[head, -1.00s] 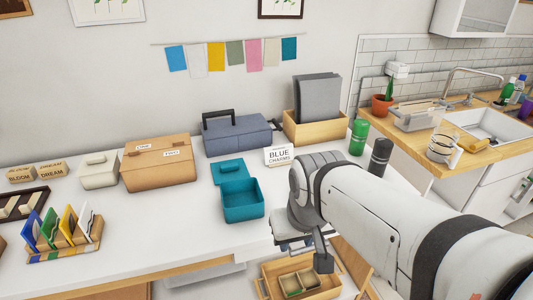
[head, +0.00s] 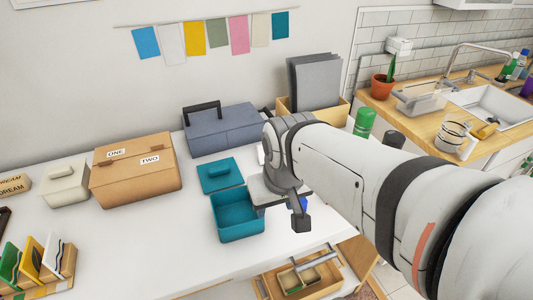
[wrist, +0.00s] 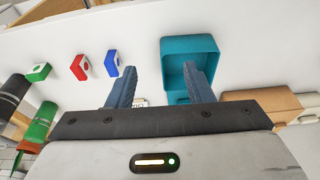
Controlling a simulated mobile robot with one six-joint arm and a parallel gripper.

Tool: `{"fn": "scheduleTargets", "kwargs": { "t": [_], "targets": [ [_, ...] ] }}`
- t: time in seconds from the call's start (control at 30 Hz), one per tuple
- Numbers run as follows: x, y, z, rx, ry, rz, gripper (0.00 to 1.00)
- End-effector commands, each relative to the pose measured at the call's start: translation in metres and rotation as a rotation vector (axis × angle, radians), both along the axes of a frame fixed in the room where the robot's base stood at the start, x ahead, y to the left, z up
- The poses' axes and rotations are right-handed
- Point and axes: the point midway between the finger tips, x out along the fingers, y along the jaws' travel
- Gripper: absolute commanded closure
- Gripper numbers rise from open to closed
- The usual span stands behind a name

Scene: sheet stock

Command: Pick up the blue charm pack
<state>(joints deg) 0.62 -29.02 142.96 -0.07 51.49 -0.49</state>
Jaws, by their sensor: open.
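A small blue box with a pale face and a coloured mark, which looks like the blue charm pack (wrist: 114,65), lies on the white counter in the wrist view, just left of one fingertip. In the head view a bit of blue (head: 303,203) shows beside my gripper (head: 282,208), the rest hidden behind it. My gripper (wrist: 160,70) is open and empty, its two fingers apart above the counter. A red pack (wrist: 80,67) and a green pack (wrist: 38,72) lie in a row with the blue one in the wrist view.
An open teal box (head: 238,228) stands left of my gripper, its lid (head: 220,175) behind it. A cardboard box (head: 135,172) and a grey-blue toolbox (head: 222,130) stand further back. An open drawer (head: 318,282) juts out below.

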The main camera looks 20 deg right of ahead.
Motion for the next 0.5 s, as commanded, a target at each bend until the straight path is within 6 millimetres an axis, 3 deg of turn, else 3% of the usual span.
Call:
{"fn": "scheduleTargets", "kwargs": {
  "t": [0.23,0.5],
  "targets": [
    [0.043,-0.036,-0.012,-0.01,0.083,-0.007,0.53],
    [0.099,-0.092,-0.055,-0.007,0.198,-0.019,0.53]
  ]
}}
